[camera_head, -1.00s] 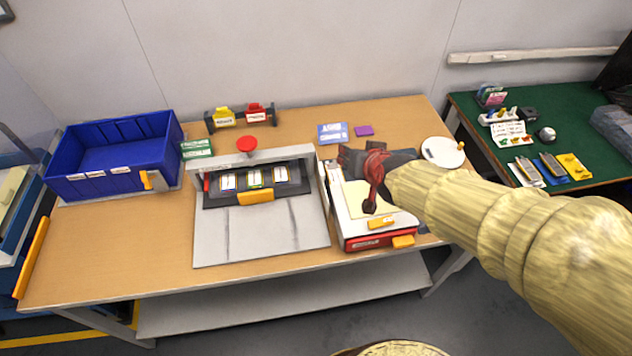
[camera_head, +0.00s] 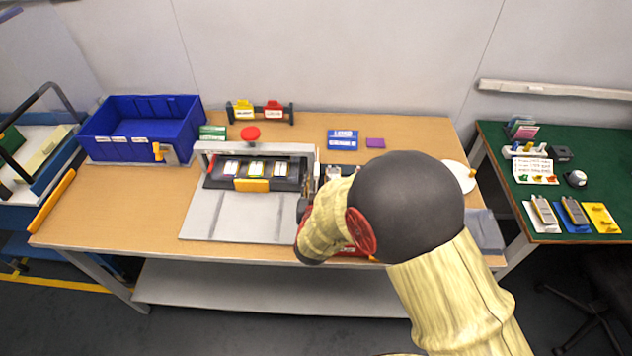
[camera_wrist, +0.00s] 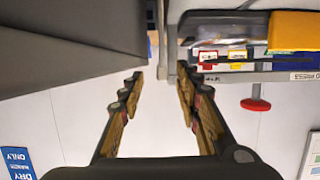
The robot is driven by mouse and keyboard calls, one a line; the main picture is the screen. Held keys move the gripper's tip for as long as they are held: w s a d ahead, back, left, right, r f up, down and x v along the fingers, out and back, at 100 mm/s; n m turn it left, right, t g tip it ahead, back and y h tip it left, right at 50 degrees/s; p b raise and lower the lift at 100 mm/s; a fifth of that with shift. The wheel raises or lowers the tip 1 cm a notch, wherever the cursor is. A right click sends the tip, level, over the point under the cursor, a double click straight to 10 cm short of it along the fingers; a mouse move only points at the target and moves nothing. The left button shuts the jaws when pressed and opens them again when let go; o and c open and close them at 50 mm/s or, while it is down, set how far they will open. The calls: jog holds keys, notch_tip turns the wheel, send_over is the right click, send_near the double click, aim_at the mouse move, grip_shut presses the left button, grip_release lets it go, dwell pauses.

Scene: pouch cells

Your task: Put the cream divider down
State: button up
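My gripper (camera_wrist: 160,90) is open in the wrist view, its two finger pairs apart with nothing visible between them. In the head view my arm hides most of it, beside the right edge of the grey press (camera_head: 210,222). No cream divider can be picked out for certain at the gripper. The red-and-white unit where a cream sheet lay earlier is mostly behind my arm, so the sheet cannot be seen there. A pale cream panel (camera_head: 45,150) lies in the blue-edged tray at far left; I cannot tell whether it is a divider.
A blue bin (camera_head: 140,128) stands at the table's back left. The press has a red knob (camera_head: 250,133), also seen in the wrist view (camera_wrist: 256,104). A yellow-and-red holder (camera_head: 259,112) stands behind. A green table (camera_head: 560,165) is at right. Bare wood (camera_head: 120,210) is front left.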

aim_at(317, 171)
jog(key=b+x, duration=0.2)
jog(key=x, duration=0.4)
jog(key=shift+w+a, duration=0.15)
jog(key=shift+r, duration=0.15)
jog(key=shift+c, duration=1.2)
grip_shut()
